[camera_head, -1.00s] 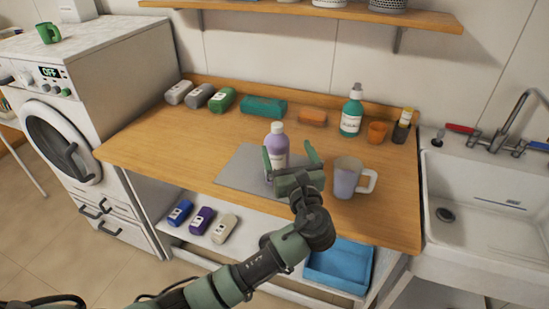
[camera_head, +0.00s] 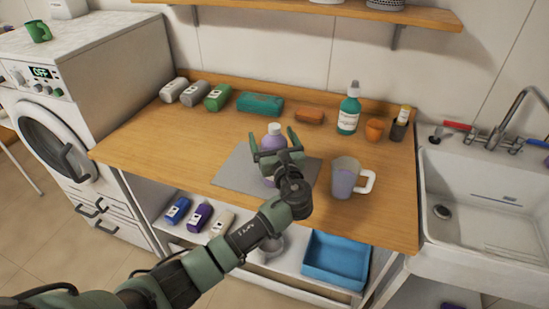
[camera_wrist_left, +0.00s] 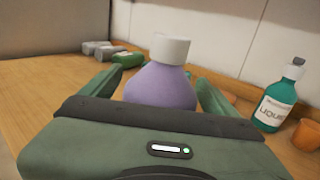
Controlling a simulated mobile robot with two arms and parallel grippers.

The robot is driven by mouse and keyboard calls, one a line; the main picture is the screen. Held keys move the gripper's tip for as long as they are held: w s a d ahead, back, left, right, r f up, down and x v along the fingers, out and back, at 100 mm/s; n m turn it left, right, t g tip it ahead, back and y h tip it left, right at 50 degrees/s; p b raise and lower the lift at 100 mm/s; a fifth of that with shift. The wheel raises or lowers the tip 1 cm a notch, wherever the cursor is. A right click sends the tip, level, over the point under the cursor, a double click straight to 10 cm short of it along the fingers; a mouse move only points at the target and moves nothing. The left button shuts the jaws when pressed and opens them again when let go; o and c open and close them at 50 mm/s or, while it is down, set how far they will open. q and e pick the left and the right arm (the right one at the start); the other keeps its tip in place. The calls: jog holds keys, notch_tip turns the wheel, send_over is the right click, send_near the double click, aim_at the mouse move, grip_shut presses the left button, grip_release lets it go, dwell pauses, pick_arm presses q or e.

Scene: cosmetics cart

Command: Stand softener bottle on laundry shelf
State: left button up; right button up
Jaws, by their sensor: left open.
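The purple softener bottle with a pale cap (camera_head: 274,130) stands upright on the grey mat (camera_head: 233,177) on the wooden counter. It also shows in the left wrist view (camera_wrist_left: 162,84), between the fingers. My left gripper (camera_head: 275,143) is open, its two green fingers on either side of the bottle's upper part, with a visible gap in the wrist view. The gripper hides most of the bottle's body in the head view. A wall shelf (camera_head: 330,9) runs above the counter, and a lower white shelf (camera_head: 262,253) lies under it. My right gripper is not in view.
Behind are a teal pump bottle (camera_head: 349,110), an orange cup (camera_head: 375,130), a sponge (camera_head: 309,116) and a green cloth (camera_head: 260,104). Several small bottles lie on the lower shelf beside a blue tray (camera_head: 336,262). The counter's left part is clear.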

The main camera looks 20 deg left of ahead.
pick_arm(q)
jog(key=c, duration=1.9)
grip_shut()
jog(key=shift+r, duration=0.15)
